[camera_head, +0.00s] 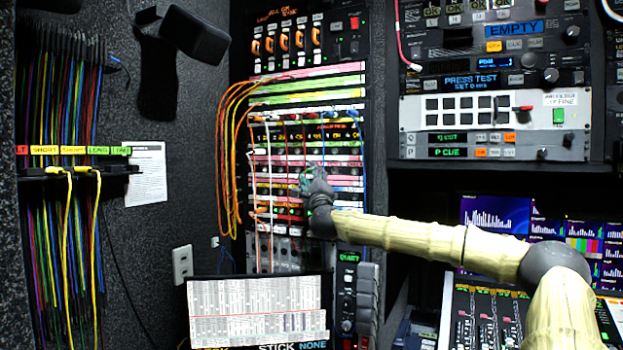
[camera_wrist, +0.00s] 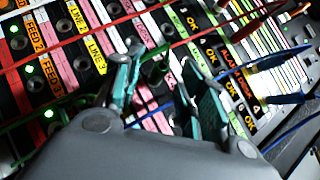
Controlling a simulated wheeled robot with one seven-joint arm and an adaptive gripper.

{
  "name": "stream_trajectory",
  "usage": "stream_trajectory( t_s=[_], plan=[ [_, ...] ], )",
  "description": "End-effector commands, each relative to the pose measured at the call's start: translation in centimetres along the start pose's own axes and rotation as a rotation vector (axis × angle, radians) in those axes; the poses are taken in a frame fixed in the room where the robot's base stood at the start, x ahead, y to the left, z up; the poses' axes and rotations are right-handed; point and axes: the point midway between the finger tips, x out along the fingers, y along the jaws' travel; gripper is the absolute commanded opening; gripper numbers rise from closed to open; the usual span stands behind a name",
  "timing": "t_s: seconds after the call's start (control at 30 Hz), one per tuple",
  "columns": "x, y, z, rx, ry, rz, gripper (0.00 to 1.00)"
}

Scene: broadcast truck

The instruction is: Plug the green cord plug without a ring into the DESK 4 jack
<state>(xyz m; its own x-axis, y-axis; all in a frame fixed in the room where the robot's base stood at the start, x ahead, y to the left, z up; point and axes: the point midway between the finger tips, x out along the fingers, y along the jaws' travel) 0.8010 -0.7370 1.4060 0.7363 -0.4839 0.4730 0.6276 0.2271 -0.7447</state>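My gripper (camera_head: 306,180) is at the patch panel (camera_head: 262,190) in the head view, its teal fingers close to the jack rows. In the wrist view my gripper (camera_wrist: 163,62) has its two fingers spread, with panel strips showing between them. A dark green plug-like piece (camera_wrist: 155,72) shows between the fingers, apparently with gaps on both sides. I cannot tell whether it has a ring or is seated in a jack. The DESK 4 label is not readable in either view.
Red, blue, white and orange cords (camera_head: 228,150) hang across the panel. In the wrist view a red cord (camera_wrist: 75,45) and blue plugs (camera_wrist: 285,98) lie close to the fingers. Several cords hang on a rack (camera_head: 60,172) at left. A monitor (camera_head: 258,310) stands below.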

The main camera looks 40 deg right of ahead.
Motion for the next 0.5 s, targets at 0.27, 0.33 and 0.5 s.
stream_trajectory(
  t_s=[0.27, 0.33, 0.5],
  plan=[
    [-0.2, 0.0, 0.0, 0.001, 0.0, 0.001, 0.4],
    [-0.5, 0.1, 0.0, 0.002, 0.0, 0.001, 0.4],
    [-2.4, 0.0, -0.1, 0.004, 0.0, 0.001, 0.4]
  ],
)
